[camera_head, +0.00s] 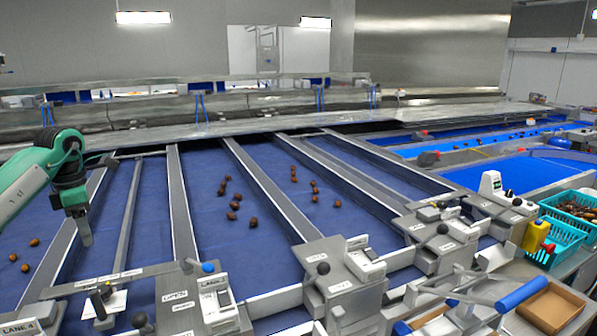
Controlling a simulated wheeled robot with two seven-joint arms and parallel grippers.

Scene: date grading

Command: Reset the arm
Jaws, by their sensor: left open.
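My left arm, green and white, comes in from the left edge of the head view. Its left gripper (86,240) points down over the blue belt near the left lane dividers. The jaws are open, and I see nothing held between them. The fingertips look clear of the dates, which lie apart from them. A few brown dates (34,242) lie on the belt at the far left. Several more dates (233,205) lie in the middle lane, and others (314,190) in the lane to its right. My right gripper is not in view.
Grey lane dividers (183,215) split the blue belt. Lane control boxes (215,300) with knobs line the front. Teal crates (560,236), one with dates, a yellow container (535,236) and a cardboard box (550,308) stand at right. The belt around my gripper is mostly clear.

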